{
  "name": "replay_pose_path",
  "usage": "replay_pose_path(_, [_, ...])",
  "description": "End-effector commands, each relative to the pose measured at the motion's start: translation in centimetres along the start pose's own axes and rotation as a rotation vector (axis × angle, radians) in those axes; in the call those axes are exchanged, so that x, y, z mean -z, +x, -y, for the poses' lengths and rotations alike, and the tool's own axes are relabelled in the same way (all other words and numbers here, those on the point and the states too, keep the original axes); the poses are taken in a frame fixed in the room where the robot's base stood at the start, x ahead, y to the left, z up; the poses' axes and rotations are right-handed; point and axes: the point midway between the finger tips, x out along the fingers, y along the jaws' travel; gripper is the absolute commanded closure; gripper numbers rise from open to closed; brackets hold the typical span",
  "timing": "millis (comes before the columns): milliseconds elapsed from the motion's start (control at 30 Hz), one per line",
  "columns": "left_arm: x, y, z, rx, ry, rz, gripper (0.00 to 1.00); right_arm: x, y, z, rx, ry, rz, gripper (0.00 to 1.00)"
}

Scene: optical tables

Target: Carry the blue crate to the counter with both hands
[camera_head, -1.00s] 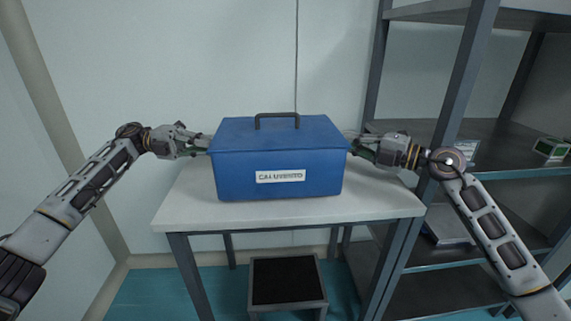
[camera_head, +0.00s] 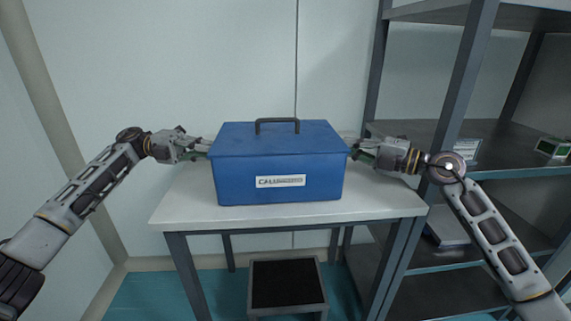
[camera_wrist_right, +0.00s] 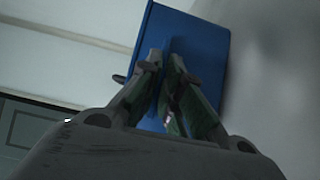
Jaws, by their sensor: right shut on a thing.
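The blue crate (camera_head: 280,168) has a shut lid, a black top handle and a white label on its front. It is level over the white-topped counter (camera_head: 375,211); its bottom looks at or just above the top, and I cannot tell whether it touches. My right gripper (camera_head: 359,151) is shut on the crate's right side; the wrist view shows its two fingers (camera_wrist_right: 170,95) close together against the blue wall (camera_wrist_right: 206,45). My left gripper (camera_head: 205,150) is at the crate's left side, its fingertips against or very near it; their grip is not clear.
A dark grey metal shelf unit (camera_head: 450,95) stands close on the right, near my right arm. A small green-and-white box (camera_head: 552,147) sits on it. A black-topped stool (camera_head: 287,283) is under the counter. A pale wall is behind.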

Motion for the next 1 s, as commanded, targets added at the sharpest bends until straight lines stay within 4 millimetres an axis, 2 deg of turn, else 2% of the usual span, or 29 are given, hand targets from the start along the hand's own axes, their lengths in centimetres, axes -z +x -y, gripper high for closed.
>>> replay_pose_path(233, [0.01,0.00,-0.33,0.002,0.002,0.000,1.00,0.00,-0.03,0.33,-0.003,-0.002,0.001,1.00])
replay_pose_path(267, [0.00,0.00,-0.45,0.000,0.000,0.000,0.91,0.00,0.00,0.46,0.000,0.000,0.000,0.91])
replay_pose_path(300, [0.00,0.00,-0.41,0.000,0.000,0.000,0.85,0.00,0.00,0.42,0.000,0.000,0.000,0.85])
replay_pose_path(400, [0.00,0.00,-0.39,0.000,0.000,0.000,0.73,0.00,0.00,0.40,0.000,0.000,0.000,0.72])
replay_pose_path(433, [0.00,0.00,-0.39,0.000,0.000,0.000,0.72,0.00,0.00,0.40,0.000,0.000,0.000,0.72])
replay_pose_path(633, [0.00,0.00,-0.40,0.000,0.000,0.000,0.72,0.00,0.00,0.40,0.000,0.000,0.000,0.72])
replay_pose_path(900, [0.00,0.00,-0.41,0.000,0.000,0.000,0.38,0.00,0.00,0.41,0.000,0.000,0.000,0.72])
replay_pose_path(1000, [0.00,0.00,-0.41,0.000,0.000,0.000,0.36,0.00,0.00,0.41,0.000,0.000,0.000,0.72])
